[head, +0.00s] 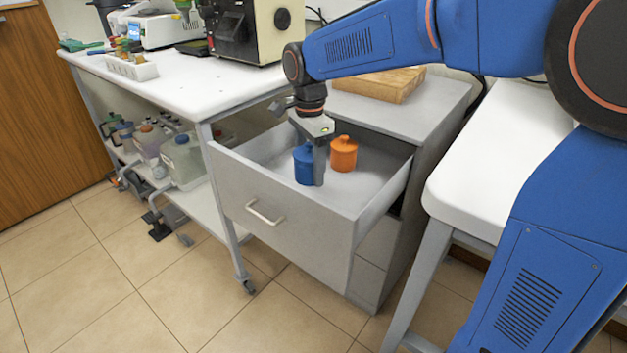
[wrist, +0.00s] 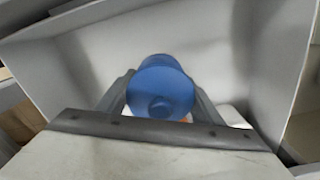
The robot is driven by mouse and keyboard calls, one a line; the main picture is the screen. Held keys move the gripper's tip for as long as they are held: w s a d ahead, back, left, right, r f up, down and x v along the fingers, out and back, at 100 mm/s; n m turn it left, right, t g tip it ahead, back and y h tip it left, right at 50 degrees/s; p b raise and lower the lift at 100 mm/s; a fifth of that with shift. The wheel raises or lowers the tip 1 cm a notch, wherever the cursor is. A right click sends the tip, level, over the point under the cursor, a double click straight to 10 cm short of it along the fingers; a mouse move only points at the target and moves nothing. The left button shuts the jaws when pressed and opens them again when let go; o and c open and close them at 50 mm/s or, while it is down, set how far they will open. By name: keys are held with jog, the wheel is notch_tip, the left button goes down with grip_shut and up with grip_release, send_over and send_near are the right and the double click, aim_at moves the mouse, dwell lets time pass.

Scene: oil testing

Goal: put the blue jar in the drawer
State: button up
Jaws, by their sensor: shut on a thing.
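The blue jar (head: 304,165) is inside the open drawer (head: 290,222), upright as far as I can see. My gripper (head: 312,168) reaches down into the drawer from above and is shut on the jar. In the wrist view the blue jar (wrist: 160,88) sits between the two fingers, with the drawer's grey walls (wrist: 210,40) around it. Part of the jar is hidden by a finger in the head view. I cannot tell whether its base touches the drawer floor.
An orange jar (head: 343,153) stands in the drawer just right of the blue jar. A wooden board (head: 378,84) lies on the cabinet top behind. White tables (head: 185,82) flank the cabinet. The drawer floor has free room toward its front and right.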

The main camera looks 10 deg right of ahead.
jog(key=shift+f, duration=2.45)
jog(key=o, duration=1)
jog(key=shift+f, duration=0.1)
jog(key=shift+o, duration=0.2)
notch_tip(320, 180, up, 12)
jog(key=shift+r, duration=0.15)
